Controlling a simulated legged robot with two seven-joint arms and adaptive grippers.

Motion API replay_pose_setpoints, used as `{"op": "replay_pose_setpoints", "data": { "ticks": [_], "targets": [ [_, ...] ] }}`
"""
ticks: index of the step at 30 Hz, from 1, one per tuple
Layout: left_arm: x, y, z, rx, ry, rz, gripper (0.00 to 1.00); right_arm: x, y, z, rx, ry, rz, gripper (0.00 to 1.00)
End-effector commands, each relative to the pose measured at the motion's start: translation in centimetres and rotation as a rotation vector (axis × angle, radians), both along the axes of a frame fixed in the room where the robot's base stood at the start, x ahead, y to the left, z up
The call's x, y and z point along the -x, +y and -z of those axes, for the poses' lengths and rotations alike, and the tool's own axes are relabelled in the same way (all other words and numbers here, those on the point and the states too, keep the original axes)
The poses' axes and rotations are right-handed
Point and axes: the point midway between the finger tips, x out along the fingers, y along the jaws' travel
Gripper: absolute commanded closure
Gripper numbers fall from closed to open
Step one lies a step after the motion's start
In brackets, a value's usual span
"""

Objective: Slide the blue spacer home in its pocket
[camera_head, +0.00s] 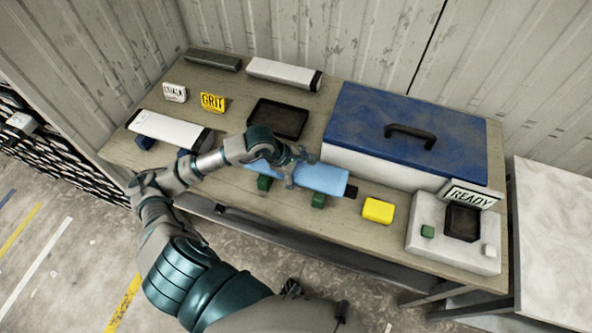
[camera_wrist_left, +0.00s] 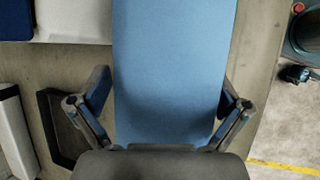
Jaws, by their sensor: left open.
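A long light blue block (camera_head: 322,179) with a dark right end lies across two green supports (camera_head: 318,200) near the table's front edge. It fills the middle of the left wrist view (camera_wrist_left: 172,65). My left gripper (camera_head: 290,165) is at the block's left part. Its open fingers (camera_wrist_left: 163,100) stand on either side of the block; I cannot tell whether they touch it. Small dark blue pieces (camera_head: 183,153) sit by a white block. I cannot tell for certain which blue piece is the spacer, and no pocket is clearly identifiable. My right gripper is out of view.
A blue-lidded case (camera_head: 365,110) stands behind the block. A yellow block (camera_head: 378,210) and a READY-marked box (camera_head: 425,245) are to the right. A black tray (camera_head: 258,125), white blocks (camera_head: 165,130) and a GRIT tag (camera_head: 213,102) are to the left.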

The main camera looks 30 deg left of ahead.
Motion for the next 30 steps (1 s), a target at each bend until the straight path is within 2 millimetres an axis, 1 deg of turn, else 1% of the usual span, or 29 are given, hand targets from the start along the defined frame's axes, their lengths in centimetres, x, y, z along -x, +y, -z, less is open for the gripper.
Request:
{"op": "replay_pose_setpoints", "data": {
  "ticks": [6, 7, 8, 9, 11, 12, 19, 23, 26, 30],
  "targets": [
    [0.0, -0.2, 0.0, -0.001, -0.001, 0.0, 0.0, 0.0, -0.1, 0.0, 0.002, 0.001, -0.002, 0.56],
    [0.0, -0.2, 0.0, -0.001, -0.001, 0.0, 0.05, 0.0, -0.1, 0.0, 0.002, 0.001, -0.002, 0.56],
    [0.0, -0.2, 0.0, 0.0, -0.001, 0.0, 0.12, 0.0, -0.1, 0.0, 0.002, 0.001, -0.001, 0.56],
    [0.0, -0.2, 0.1, 0.0, -0.001, 0.0, 0.22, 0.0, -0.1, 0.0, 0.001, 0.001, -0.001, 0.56],
    [0.0, -0.1, 0.1, 0.0, 0.0, 0.001, 0.38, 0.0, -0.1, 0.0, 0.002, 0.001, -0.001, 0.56],
    [0.0, -0.1, 0.1, 0.0, 0.0, 0.0, 0.42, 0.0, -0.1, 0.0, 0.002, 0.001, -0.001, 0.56],
    [0.0, 0.0, 0.1, 0.0, 0.001, 0.0, 0.42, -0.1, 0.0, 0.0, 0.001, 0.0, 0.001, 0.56],
    [-0.1, 0.1, -0.2, 0.0, 0.0, 0.0, 0.42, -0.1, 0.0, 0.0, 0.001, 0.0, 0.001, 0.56],
    [-0.1, 0.1, -0.9, 0.0, -0.001, 0.0, 0.42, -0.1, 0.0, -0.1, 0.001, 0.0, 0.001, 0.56],
    [-0.1, 0.0, -2.4, 0.0, -0.003, 0.0, 0.42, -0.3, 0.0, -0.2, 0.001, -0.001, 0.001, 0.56]
  ]
}}
